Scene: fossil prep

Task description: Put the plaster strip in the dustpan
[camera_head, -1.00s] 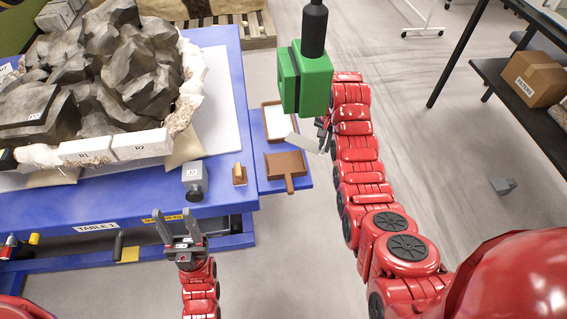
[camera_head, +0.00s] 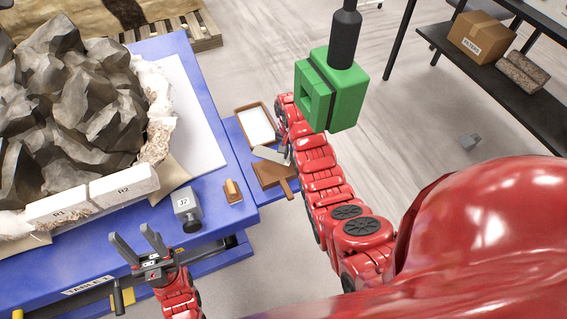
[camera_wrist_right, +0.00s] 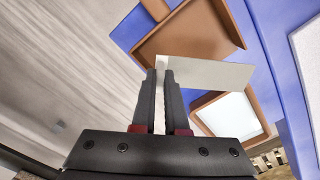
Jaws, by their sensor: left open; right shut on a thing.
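The plaster strip (camera_head: 270,155) is a thin, flat, pale grey piece. My right gripper (camera_head: 288,152) is shut on one end of it, and the strip (camera_wrist_right: 210,73) sticks out to the right of the fingertips (camera_wrist_right: 160,75) in the right wrist view. The brown dustpan (camera_head: 273,176) lies on the blue side shelf, its handle pointing towards me. In the right wrist view the strip crosses in front of the dustpan (camera_wrist_right: 187,36). It appears held above the pan; the exact gap is unclear. My left gripper (camera_head: 132,237) is open and empty in front of the blue table.
A brown-rimmed tray with a white inside (camera_head: 255,124) sits behind the dustpan. A wooden-topped brush or block (camera_head: 232,191) and a grey block marked J2 (camera_head: 187,208) stand on the blue table's edge.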

